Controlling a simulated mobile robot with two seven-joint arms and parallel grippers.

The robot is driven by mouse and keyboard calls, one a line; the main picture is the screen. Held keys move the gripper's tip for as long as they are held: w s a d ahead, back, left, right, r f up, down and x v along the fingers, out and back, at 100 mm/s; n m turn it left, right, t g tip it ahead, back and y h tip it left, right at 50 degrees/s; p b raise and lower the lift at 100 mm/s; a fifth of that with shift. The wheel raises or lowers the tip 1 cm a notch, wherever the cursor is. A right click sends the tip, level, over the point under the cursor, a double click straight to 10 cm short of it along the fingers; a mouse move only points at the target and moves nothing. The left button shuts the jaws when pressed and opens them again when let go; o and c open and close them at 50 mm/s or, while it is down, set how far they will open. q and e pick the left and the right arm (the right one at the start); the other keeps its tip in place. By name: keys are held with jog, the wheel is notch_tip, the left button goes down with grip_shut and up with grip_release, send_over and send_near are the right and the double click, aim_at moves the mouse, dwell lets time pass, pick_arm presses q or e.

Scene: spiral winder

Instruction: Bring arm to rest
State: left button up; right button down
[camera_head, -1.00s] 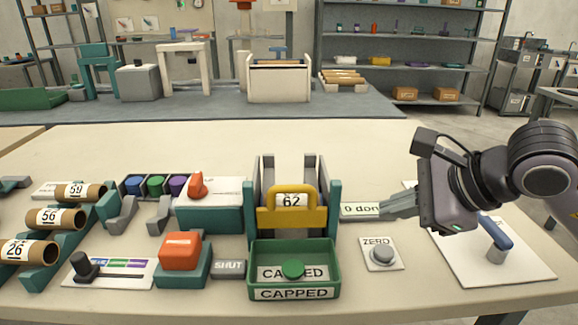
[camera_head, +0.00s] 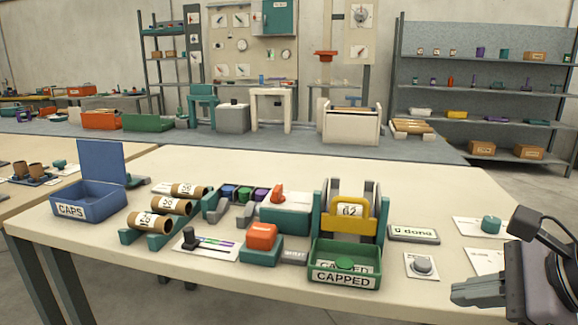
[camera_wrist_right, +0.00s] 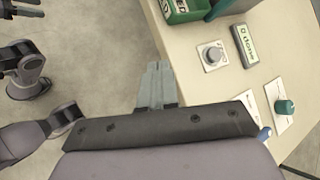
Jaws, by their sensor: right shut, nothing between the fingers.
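My right gripper (camera_head: 480,292) is at the lower right of the head view, by the front right edge of the table (camera_head: 440,266). Its grey fingers are shut with nothing in them and point left. In the right wrist view the closed fingers (camera_wrist_right: 157,85) overlap the table's edge, with floor to their left. My left gripper is not in the head view. In the right wrist view, a dark gripper-like part (camera_wrist_right: 20,8) and arm links show at the left over the floor; I cannot tell its jaw state.
The CAPPED tray (camera_head: 345,278), the ZERO button (camera_head: 421,265) and the "done" display (camera_head: 414,233) stand left of my right gripper. A teal knob (camera_head: 490,224) is behind it. Cardboard tubes (camera_head: 150,222) and a blue CAPS box (camera_head: 88,200) are further left.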

jog(key=s+a+m+g+y, duration=0.3)
jog(key=a+m+y, duration=0.2)
jog(key=a+y, duration=0.6)
jog(key=w+d+f+m+t+h, duration=0.2)
jog(key=d+f+m+t+h, duration=0.4)
jog(key=m, duration=1.1)
jog(key=w+d+f+m+t+h, duration=0.1)
jog(key=w+f+m+t+h, duration=0.2)
jog(key=f+m+t+h, duration=0.95)
jog(key=s+a+f+m+g+y+p, duration=0.1)
jog(key=s+f+m+g+y, duration=0.4)
jog(key=s+f+m+g, duration=0.95)
pick_arm(q)
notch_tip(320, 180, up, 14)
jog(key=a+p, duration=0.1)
jog(key=p, duration=1.4)
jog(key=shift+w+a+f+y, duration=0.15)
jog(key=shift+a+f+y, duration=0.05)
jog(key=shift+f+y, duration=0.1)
pick_arm(e)
notch_tip(320, 180, up, 12)
jog(key=w+d+t, duration=0.1)
jog(key=w, duration=0.1)
jog(key=shift+d+f+n+t+h, duration=0.15)
jog(key=shift+d+n+t+h, duration=0.1)
jog(key=shift+n+t+h, duration=0.2)
